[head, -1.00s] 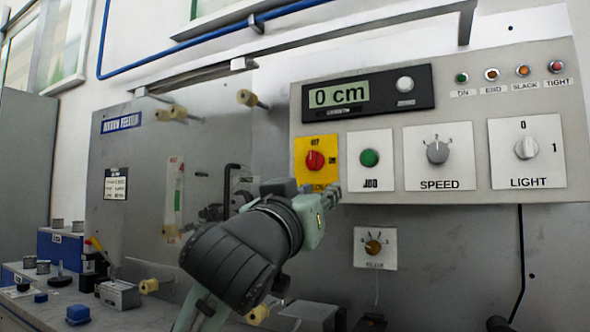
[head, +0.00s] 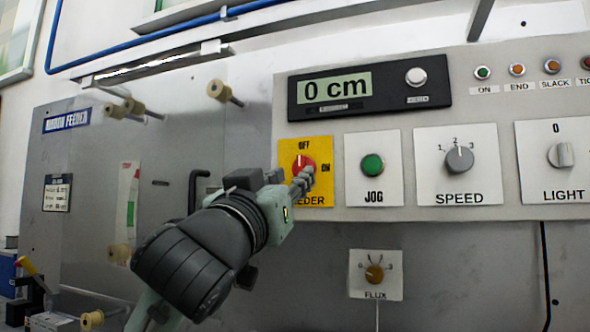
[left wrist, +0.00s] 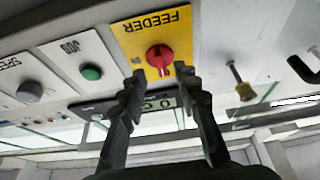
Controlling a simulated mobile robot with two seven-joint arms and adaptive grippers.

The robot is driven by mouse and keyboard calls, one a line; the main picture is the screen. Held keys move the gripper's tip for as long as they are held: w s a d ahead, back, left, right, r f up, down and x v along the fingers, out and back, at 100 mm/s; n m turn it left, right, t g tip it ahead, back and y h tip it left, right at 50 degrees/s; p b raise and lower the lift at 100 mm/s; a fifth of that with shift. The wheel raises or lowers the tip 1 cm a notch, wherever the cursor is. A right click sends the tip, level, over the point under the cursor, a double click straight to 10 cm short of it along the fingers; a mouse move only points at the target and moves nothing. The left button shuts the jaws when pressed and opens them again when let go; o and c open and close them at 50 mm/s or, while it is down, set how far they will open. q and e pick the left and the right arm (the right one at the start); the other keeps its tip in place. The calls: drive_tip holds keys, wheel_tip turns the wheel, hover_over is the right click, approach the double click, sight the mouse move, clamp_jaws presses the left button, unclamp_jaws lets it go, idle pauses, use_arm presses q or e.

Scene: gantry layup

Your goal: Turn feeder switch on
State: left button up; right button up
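The feeder switch is a red round knob (head: 303,163) on a yellow plate (head: 322,190) marked OFF at the top and ON at the right. Its white mark points up toward OFF. My left gripper (head: 303,181) is in front of the plate's lower part and covers some of the FEEDER label. In the left wrist view, which is upside down, the red knob (left wrist: 159,56) appears just beyond and between the spread fingertips of the left gripper (left wrist: 160,76). The fingers are open and empty; I cannot tell whether they touch the knob. My right gripper is out of view.
Right of the switch are the green JOG button (head: 372,166), the SPEED knob (head: 459,159) and the LIGHT knob (head: 561,155). The display (head: 368,88) above reads 0 cm. The FLUX knob (head: 375,273) sits below. Yellowish spools (head: 216,90) stick out at the left.

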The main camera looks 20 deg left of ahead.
sight(299, 170)
use_arm(q)
drive_tip(key=shift+x, duration=1.85)
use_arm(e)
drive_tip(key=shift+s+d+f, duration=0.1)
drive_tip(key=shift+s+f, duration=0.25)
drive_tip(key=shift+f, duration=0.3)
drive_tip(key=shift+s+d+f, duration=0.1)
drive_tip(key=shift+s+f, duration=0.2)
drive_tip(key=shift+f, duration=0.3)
use_arm(q)
clamp_jaws()
